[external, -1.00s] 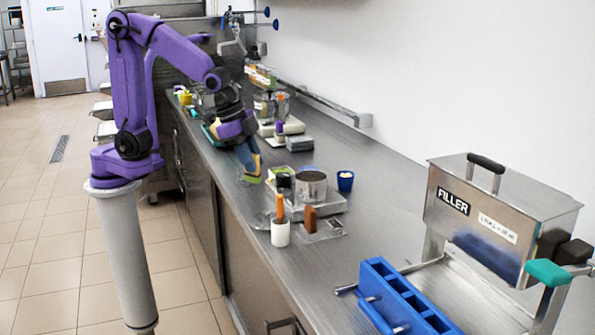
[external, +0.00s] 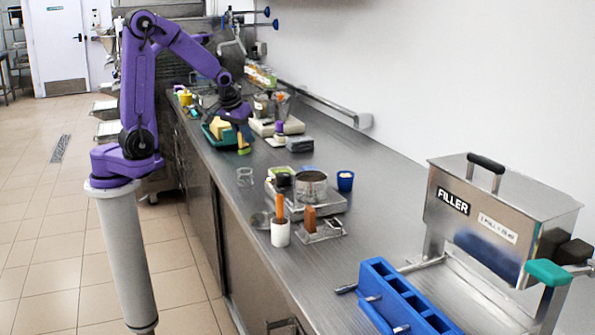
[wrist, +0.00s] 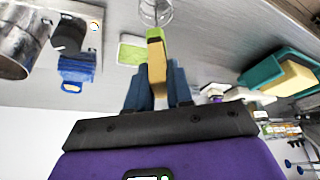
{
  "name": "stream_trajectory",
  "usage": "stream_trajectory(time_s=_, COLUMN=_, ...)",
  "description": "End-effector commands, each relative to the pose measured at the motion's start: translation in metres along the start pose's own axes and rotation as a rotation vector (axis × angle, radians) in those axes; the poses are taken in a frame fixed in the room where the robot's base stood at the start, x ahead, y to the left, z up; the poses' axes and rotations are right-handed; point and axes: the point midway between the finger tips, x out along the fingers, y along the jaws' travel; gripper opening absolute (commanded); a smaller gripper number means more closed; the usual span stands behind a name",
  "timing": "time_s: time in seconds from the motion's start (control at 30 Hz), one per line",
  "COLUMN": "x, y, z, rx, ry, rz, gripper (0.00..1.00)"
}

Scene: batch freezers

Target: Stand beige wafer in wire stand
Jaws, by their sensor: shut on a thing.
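My gripper (external: 240,132) is over the far part of the counter, near a green tray. In the wrist view its blue fingers (wrist: 158,85) are shut on the beige wafer (wrist: 156,62), a narrow slab with an olive-green end pointing away from the fingers. The wafer (external: 243,142) also shows below my gripper in the external view. A small thin-framed stand (external: 328,231), which looks like the wire stand, is on the near counter with a brown slab (external: 310,217) upright at it. Its slots are too small to make out.
A clear glass (external: 244,176) stands near the counter's front edge. The green tray (external: 208,134) holds a yellow block. A white cup (external: 280,233), metal pot (external: 311,184), blue cup (external: 345,181) and blue rack (external: 405,300) stand nearer.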

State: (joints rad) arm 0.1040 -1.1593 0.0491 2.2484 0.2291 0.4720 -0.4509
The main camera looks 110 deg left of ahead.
Motion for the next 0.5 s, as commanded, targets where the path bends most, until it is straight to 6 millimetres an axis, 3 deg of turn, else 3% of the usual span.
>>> stream_trajectory(time_s=0.5, x=0.030, y=-0.004, z=0.012, rx=-0.012, ry=-0.003, rz=-0.006, gripper=0.00)
